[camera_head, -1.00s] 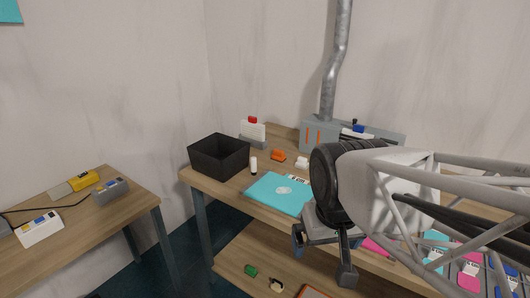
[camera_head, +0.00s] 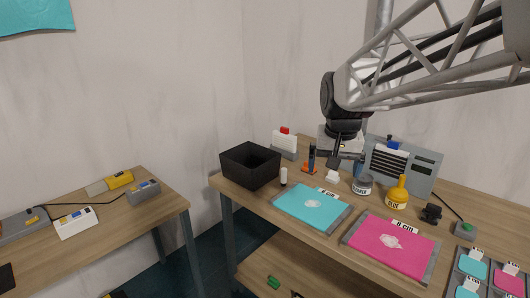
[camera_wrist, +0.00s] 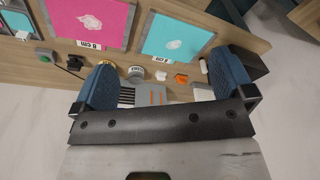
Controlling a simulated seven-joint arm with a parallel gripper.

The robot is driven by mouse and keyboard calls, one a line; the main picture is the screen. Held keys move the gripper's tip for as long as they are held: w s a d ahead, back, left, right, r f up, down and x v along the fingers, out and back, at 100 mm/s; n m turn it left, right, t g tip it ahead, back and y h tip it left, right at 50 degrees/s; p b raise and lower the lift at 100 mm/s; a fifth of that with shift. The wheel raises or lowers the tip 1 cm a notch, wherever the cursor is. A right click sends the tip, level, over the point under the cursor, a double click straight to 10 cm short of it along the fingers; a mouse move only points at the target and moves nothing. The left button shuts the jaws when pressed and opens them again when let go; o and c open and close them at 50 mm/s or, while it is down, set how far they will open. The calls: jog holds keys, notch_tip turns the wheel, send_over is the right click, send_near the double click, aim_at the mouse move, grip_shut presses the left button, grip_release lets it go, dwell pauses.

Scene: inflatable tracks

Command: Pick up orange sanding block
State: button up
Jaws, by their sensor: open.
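In the wrist view the block (camera_wrist: 181,78) shows whole between my two blue-padded fingers, nearer the right one. My gripper (camera_head: 335,161) points down over the back of the bench, open and empty. It also shows wide open in the wrist view (camera_wrist: 165,85). It appears above the block and not touching it.
Close by are a small white block (camera_head: 332,177), a white bottle (camera_head: 283,177), a grey jar (camera_head: 362,187) and a yellow bottle (camera_head: 397,195). A black bin (camera_head: 250,180) stands left. A grey machine (camera_head: 412,172) stands behind. Teal (camera_head: 311,205) and pink (camera_head: 390,247) sheets lie in front.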

jog(key=w+d+f+m+g, duration=0.1)
jog(key=w+d+f+m, duration=0.15)
jog(key=w, duration=1.35)
jog(key=w+d+f+m, duration=0.1)
jog(key=w+f, duration=0.2)
jog(key=w, duration=1.3)
jog(key=w+d+f+m, duration=0.1)
jog(key=w+f, duration=0.5)
jog(key=w, duration=0.2)
jog(key=w+d+f+m, duration=0.1)
jog(key=w+d+f, duration=0.1)
jog(key=w+f, duration=0.5)
jog(key=w+d+f+m+g, duration=0.1)
jog(key=w+d+f, duration=0.1)
jog(key=w+f, duration=0.4)
jog(key=shift+w+d+f, duration=0.1)
jog(key=shift+w+f, duration=0.05)
jog(key=shift+w, duration=0.85)
jog(key=shift+w+d+f, duration=0.1)
jog(key=shift+w, duration=0.85)
jog(key=shift+w+f, duration=0.25)
jog(key=shift+f, duration=0.1)
jog(key=shift+f, duration=1.25)
